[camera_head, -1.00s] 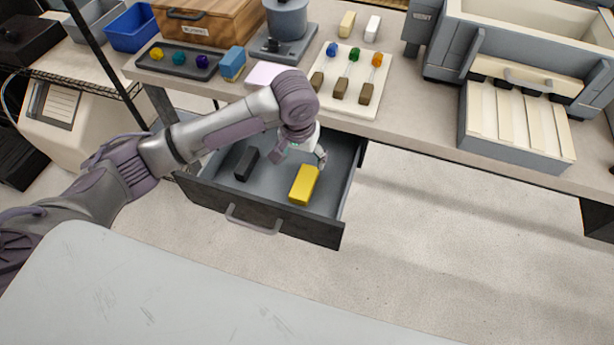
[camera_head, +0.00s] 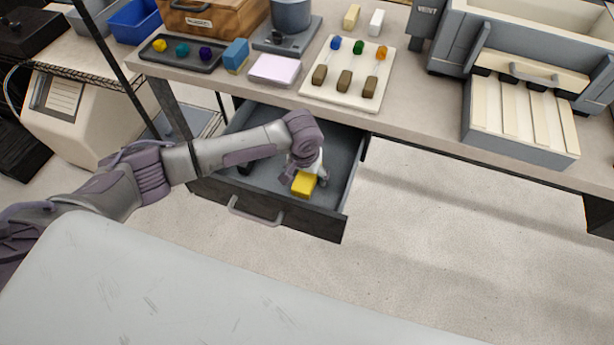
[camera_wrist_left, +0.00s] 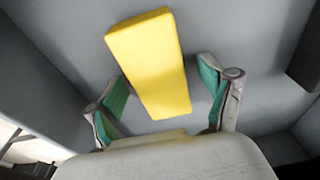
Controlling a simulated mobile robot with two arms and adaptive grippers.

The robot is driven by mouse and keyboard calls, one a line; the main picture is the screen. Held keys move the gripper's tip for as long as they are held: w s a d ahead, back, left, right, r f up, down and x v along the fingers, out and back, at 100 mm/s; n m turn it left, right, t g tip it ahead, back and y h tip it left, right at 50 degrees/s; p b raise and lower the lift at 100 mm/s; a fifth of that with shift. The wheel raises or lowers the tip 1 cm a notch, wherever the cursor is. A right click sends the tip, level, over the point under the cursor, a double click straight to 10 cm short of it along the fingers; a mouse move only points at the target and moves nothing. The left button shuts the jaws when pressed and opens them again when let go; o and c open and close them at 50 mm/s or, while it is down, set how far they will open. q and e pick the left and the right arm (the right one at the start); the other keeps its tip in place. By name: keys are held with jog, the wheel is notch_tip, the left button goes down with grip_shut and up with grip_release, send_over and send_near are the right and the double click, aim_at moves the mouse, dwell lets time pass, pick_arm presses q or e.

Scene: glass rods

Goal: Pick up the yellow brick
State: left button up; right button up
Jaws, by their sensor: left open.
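The yellow brick (camera_head: 303,184) lies in the open drawer (camera_head: 262,194) below the table. In the left wrist view the brick (camera_wrist_left: 152,62) lies on the grey drawer floor, its near end between the two fingers. My left gripper (camera_head: 305,172) is over the brick inside the drawer and hides part of it in the head view. In the left wrist view the left gripper (camera_wrist_left: 166,104) is open, with green finger pads on either side of the brick and gaps to both. My right gripper is not in view.
The drawer's front wall and handle (camera_head: 255,212) are close to the gripper. A dark block (camera_head: 245,166) is mostly hidden behind my arm. The tabletop above holds a pink pad (camera_head: 274,70) and a white board (camera_head: 318,93) with rods.

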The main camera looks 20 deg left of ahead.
pick_arm(q)
jog(key=c, duration=1.4)
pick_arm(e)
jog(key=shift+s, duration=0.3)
pick_arm(q)
jog(key=shift+r, duration=0.1)
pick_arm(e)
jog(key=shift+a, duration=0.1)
